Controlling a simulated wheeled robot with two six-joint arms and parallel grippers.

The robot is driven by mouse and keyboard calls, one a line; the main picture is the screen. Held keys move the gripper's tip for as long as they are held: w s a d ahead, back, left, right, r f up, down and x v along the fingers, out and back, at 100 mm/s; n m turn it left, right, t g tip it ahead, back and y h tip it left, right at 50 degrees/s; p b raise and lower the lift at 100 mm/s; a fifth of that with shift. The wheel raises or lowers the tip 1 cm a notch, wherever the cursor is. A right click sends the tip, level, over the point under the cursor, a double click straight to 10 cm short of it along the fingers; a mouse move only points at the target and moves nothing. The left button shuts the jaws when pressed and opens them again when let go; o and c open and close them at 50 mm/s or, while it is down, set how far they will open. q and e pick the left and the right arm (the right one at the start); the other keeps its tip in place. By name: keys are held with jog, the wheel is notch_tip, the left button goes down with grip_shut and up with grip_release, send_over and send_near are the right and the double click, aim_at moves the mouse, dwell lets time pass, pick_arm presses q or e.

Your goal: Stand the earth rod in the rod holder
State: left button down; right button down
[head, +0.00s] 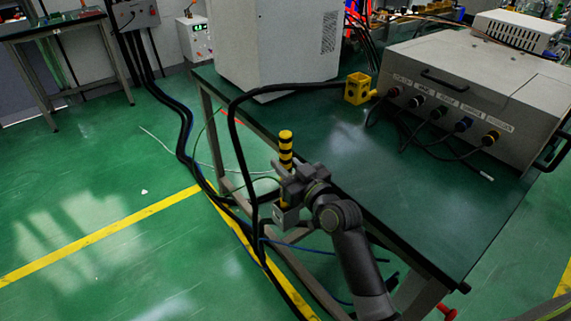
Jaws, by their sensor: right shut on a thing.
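The earth rod (286,143), banded in yellow and black, stands roughly upright in my right gripper (286,187). The gripper is shut on it, just off the table's left edge, and the banded top sticks up above the fingers. The rod's lower part is mostly hidden by the gripper. The rod holder looks to be the small yellow block (358,89) with dark round openings, on the table top near the white cabinet. It is apart from the rod, farther back and to the right. My left gripper is not in view.
The dark green table (400,190) has clear room in its middle. A grey box (470,90) with labelled sockets and black cables stands to the right. A white cabinet (280,40) stands behind. A black cable (235,125) loops over the table's left edge near the rod.

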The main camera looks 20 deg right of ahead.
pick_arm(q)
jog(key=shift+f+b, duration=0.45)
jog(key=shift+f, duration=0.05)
pick_arm(e)
jog(key=shift+f, duration=0.45)
jog(key=c, duration=1.1)
grip_release()
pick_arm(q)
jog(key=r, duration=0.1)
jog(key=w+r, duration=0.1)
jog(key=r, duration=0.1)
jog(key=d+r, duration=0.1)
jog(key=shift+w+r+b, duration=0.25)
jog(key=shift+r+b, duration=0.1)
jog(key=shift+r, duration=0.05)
pick_arm(e)
jog(key=v, duration=1.7)
jog(key=shift+s, duration=0.2)
